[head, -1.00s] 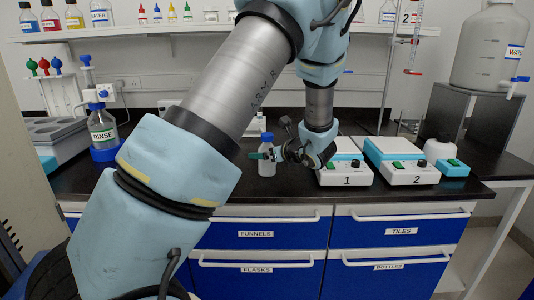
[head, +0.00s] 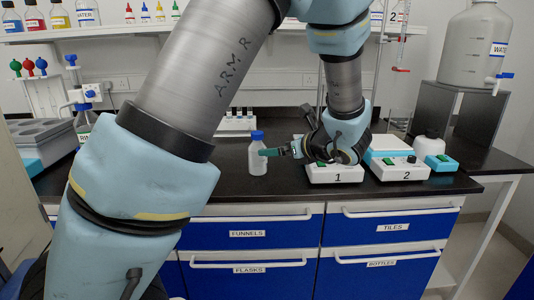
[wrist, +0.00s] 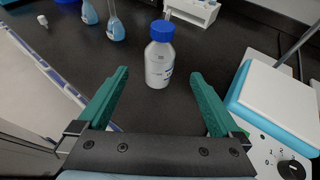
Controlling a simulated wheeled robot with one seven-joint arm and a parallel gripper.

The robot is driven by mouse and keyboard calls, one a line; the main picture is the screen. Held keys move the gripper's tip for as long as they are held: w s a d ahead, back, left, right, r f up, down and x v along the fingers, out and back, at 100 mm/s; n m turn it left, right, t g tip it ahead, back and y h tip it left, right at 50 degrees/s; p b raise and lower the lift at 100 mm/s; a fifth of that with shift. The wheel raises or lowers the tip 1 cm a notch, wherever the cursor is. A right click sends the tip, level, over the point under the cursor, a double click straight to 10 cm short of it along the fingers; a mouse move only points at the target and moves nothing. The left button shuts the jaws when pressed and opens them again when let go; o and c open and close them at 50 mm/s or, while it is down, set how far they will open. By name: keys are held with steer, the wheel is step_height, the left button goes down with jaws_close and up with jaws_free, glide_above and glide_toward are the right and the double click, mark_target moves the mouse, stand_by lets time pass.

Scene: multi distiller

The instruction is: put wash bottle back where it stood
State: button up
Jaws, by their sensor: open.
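A white translucent bottle with a blue cap (head: 257,160) stands upright on the black bench, left of hotplate 1. I take it for the wash bottle, though no spout is clear on it. It also shows ahead of my gripper in the wrist view (wrist: 159,66). My gripper (head: 269,152) is low over the bench, right of the bottle, with its teal fingers pointing left at it. In the wrist view the gripper (wrist: 158,74) is open and empty, with a visible gap on each side of the bottle. The bottle's depth relative to the fingertips is hard to judge.
Hotplate 1 (head: 334,174) is under and beside my wrist; hotplate 2 (head: 398,163) is further right. Flasks with blue liquid (wrist: 116,30) and a white rack (wrist: 193,10) stand beyond the bottle. The RINSE bottle (head: 83,124) is partly hidden by my arm.

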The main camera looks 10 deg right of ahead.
steer(key=a+f+n+g, duration=0.1)
steer(key=a+n, duration=0.1)
steer(key=a, duration=0.1)
steer(key=s+a+f+n+g+y, duration=0.1)
steer(key=a+n+g, duration=0.1)
steer(key=a, duration=0.2)
steer(key=a+f+n+g, duration=0.1)
steer(key=a+n+g, duration=0.1)
steer(key=a, duration=0.2)
steer(key=shift+s+a+y, duration=0.15)
steer(key=shift+s+y, duration=0.15)
steer(key=shift+s, duration=0.05)
steer(key=s+a+f+n+g+h, duration=0.1)
steer(key=s+a+n+g+h, duration=0.2)
steer(key=n, duration=0.9)
steer(key=s+a+f+n+g+h, duration=0.2)
steer(key=s+a+n+g+h, duration=0.1)
steer(key=s+a+n, duration=0.4)
steer(key=a+n+h, duration=0.1)
steer(key=a+n, duration=0.2)
steer(key=n, duration=0.2)
steer(key=shift+s+a, duration=0.3)
steer(key=shift+a, duration=0.1)
